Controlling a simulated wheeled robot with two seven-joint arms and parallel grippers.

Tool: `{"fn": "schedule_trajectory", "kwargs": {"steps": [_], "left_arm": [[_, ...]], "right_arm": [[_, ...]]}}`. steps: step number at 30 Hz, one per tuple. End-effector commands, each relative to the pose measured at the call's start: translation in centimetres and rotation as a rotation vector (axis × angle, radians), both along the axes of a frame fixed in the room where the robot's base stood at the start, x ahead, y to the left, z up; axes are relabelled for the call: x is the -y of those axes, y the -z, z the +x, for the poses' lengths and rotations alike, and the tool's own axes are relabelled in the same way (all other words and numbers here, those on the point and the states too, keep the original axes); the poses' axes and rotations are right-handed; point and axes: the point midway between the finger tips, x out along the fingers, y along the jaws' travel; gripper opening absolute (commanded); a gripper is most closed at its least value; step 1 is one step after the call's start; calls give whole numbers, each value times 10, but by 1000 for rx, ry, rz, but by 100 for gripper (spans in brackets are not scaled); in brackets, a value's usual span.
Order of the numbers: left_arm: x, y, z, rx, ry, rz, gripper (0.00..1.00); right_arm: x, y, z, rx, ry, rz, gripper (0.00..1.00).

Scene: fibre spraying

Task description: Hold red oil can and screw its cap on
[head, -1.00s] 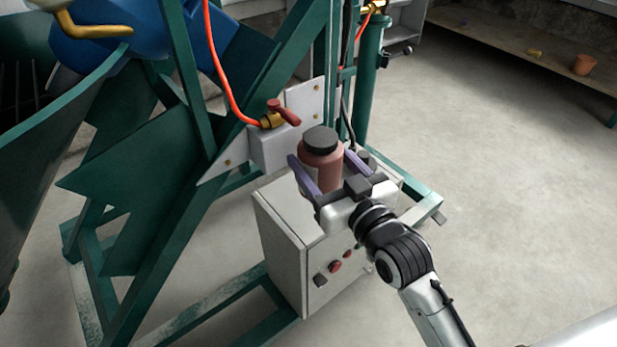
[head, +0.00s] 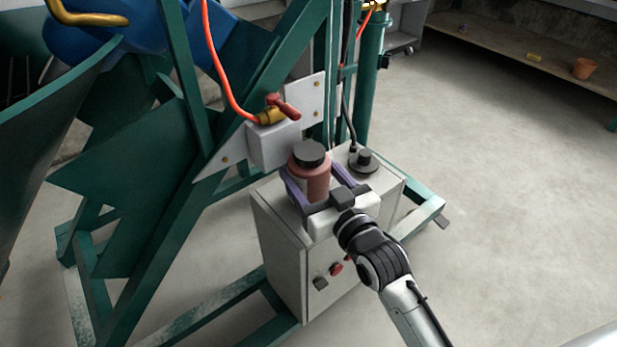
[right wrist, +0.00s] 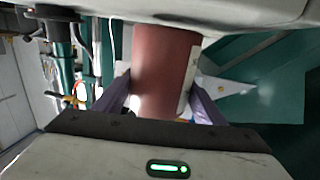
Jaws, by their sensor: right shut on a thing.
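The red oil can (head: 316,184) is a dull red bottle, upright above or on the grey control box. A dark cap (head: 310,153) sits at its top; I cannot tell whether it is screwed down. My right gripper (head: 318,184) has its purple fingers on both sides of the can and is shut on it. In the right wrist view the can's red body (right wrist: 165,70) stands between the two fingers (right wrist: 160,100), with a pale label at its edge. My left gripper is not in view.
A green frame (head: 185,200) and a red-handled valve (head: 283,106) with an orange hose are close by. Open floor lies to the right.

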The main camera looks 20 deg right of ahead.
Motion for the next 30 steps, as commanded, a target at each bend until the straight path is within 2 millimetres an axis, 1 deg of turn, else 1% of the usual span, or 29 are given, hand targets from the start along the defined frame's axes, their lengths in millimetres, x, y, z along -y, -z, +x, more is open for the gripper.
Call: {"fn": "schedule_trajectory", "kwargs": {"steps": [1, 5, 10, 13, 14, 16, 17, 25, 27, 30], "left_arm": [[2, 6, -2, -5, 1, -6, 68], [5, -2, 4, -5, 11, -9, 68], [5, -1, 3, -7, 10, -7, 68], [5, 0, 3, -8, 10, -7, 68], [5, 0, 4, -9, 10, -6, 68], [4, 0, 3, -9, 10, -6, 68], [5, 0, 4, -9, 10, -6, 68], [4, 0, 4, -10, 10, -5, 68], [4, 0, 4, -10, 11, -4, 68], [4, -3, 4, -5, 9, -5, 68]], "right_arm": [[-1, 7, 3, 6, 1, 2, 2], [-1, 6, 4, 6, 1, 1, 2], [-1, 6, 3, 5, 1, 1, 2], [-1, 9, 3, 4, 1, 1, 2], [-1, 11, 3, 0, 1, 0, 67], [-1, 10, 3, 0, 1, 0, 79], [-1, 10, 3, 0, 1, 0, 83], [-1, 9, 3, 1, 1, 0, 83], [-1, 6, 3, 3, 1, 0, 83], [1, 7, -7, -2, 1, 0, 83]]}}
